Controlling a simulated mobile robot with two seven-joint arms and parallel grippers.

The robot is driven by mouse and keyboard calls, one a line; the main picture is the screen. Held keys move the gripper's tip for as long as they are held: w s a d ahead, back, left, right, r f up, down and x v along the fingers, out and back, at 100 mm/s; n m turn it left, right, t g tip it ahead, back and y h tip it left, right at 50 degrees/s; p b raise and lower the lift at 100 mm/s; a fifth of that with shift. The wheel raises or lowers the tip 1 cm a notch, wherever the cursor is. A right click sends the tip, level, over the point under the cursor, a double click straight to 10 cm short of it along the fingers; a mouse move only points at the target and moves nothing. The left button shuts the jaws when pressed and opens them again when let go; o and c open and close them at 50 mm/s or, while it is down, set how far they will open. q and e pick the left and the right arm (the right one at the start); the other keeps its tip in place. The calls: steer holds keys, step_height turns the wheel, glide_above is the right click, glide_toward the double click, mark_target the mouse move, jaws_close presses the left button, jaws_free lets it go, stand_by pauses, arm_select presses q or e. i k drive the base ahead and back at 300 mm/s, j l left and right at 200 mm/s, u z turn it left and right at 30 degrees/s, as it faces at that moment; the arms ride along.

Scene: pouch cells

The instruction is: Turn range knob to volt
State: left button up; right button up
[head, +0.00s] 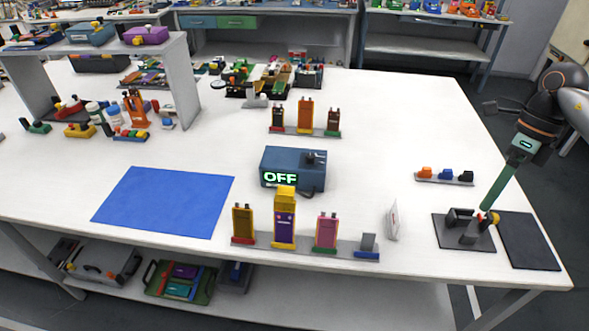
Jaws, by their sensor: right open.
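A blue box-shaped meter (290,160) stands near the middle of the white table. Its front display (279,179) reads OFF in bright green. A small dark knob (314,157) sits on its top at the right; its pointer direction is too small to read. My right gripper (487,207) reaches down from the right edge on a dark wrist with a green-lit part. It is open and well to the right of the meter, apart from it, close above a small black fixture (465,231). My left gripper is not in view.
A rack (345,246) with several coloured cells stands in front of the meter, another (305,131) behind it. A white card (392,220) stands upright between meter and gripper. A tray of small blocks (445,181) lies right; a blue mat (165,202) lies left.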

mark_target(310, 160)
steer(key=i+j+u, duration=0.1)
steer(key=i+j, duration=0.2)
steer(key=i+j+u, duration=0.15)
steer(key=i, duration=0.4)
steer(key=j, duration=0.1)
